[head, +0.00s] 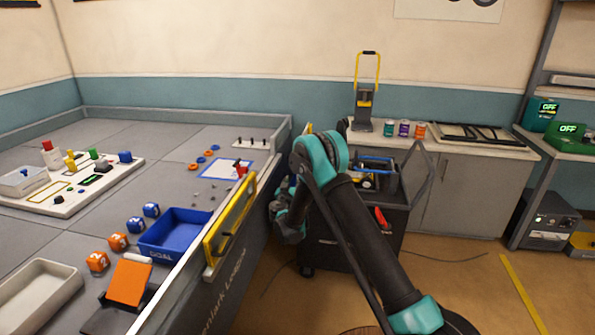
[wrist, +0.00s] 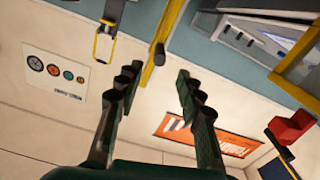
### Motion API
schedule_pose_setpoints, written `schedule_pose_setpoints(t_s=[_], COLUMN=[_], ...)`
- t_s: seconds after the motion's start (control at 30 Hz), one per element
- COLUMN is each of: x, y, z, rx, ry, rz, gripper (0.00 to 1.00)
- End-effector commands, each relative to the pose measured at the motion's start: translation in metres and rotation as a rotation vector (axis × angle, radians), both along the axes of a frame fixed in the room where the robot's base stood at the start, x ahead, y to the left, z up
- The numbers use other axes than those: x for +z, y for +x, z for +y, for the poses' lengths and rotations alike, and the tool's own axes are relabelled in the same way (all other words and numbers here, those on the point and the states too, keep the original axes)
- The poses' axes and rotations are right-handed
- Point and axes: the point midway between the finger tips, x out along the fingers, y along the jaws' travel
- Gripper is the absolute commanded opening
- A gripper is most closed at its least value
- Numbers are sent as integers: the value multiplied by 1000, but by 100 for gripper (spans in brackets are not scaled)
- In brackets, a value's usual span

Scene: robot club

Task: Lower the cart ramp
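The dark cart (head: 345,245) stands right of the table, partly hidden behind my arm; it carries a toolbox-like load (head: 376,170) with blue and yellow parts. A small yellow piece (head: 308,128) shows behind my arm; I cannot tell whether it belongs to the cart ramp. No ramp can be made out with certainty. My gripper (wrist: 157,78) is open and empty in the wrist view, its two dark fingers well apart. A yellow bar (wrist: 170,25) with a knob at its end appears beyond and between the fingertips, not gripped. In the head view my arm hides much of the gripper.
The grey table (head: 200,145) has a yellow-framed bar (head: 230,225) on its near right edge and a blue bin (head: 175,232) beside it. A low cabinet (head: 465,195) with cans stands behind the cart. Open floor (head: 470,285) lies to the right.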

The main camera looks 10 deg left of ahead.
Motion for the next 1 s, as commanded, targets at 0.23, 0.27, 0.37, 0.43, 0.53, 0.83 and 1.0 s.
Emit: schedule_pose_setpoints(t_s=[0.23, 0.27, 0.37, 0.43, 0.53, 0.83, 1.0], x=[0, 0, 0, 0, 0, 0, 0], y=[50, 56, 73, 82, 93, 102, 102], z=[-5, -5, -7, -7, -8, -9, -9], rx=[-1, -2, -1, 0, -1, 0, 0], ry=[0, 0, 0, 0, 0, 0, 0], rz=[1, 1, 1, 0, 1, 1, 1], gripper=[38, 38, 38, 38, 38, 38, 34])
